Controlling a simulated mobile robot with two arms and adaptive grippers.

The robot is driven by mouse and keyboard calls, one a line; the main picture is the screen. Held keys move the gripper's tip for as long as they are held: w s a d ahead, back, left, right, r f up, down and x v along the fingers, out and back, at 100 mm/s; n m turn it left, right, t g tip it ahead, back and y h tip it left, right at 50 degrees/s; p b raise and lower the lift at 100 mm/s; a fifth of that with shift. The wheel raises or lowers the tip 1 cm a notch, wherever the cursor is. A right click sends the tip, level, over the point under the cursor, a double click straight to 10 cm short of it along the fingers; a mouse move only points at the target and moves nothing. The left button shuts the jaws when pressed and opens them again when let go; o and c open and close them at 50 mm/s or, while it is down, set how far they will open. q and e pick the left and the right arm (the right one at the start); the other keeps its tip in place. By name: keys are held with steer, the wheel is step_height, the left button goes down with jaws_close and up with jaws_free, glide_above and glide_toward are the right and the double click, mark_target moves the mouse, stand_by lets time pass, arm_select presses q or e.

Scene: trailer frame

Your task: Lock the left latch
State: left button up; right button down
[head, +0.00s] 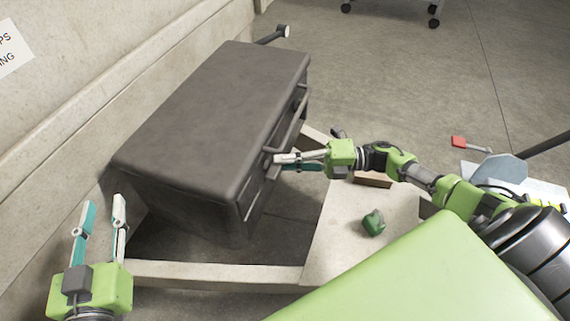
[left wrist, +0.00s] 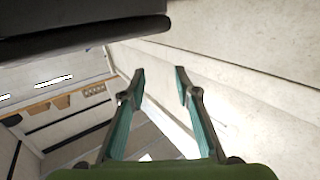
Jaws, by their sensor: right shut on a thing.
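A dark grey chest (head: 215,110) stands on a pale frame, with its latched front side facing right in the head view. My right gripper (head: 277,162) is at the nearer part of that side and is shut on a latch (head: 268,151). The fingers hide much of this latch, so its exact position is unclear. Another latch (head: 300,93) shows farther along the same side. My left gripper (head: 102,208) is open and empty, beside the chest's near left corner. Its spread fingers (left wrist: 160,85) also show in the left wrist view, with the chest's dark edge (left wrist: 85,35) at upper left.
A pale wall (head: 60,110) runs close along the chest's left side. The frame's pale beam (head: 215,273) crosses below the chest. A green object (head: 373,222) lies on a light board (head: 335,225) at right. A red-headed tool (head: 459,142) lies on the floor.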

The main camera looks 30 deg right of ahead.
arm_select(q)
steer(key=shift+d+r+t+h, duration=0.15)
steer(key=shift+r+t, duration=0.15)
steer(key=shift+r, duration=0.45)
steer(key=shift+r+t+h, duration=0.15)
steer(key=shift+r+t, duration=0.15)
steer(key=shift+r, duration=0.4)
arm_select(e)
steer(key=shift+f+m, duration=0.1)
steer(key=shift+m, duration=0.4)
steer(key=c, duration=2)
jaws_free()
steer(key=shift+c, duration=0.2)
steer(key=v, duration=1.2)
steer(key=shift+f, duration=0.25)
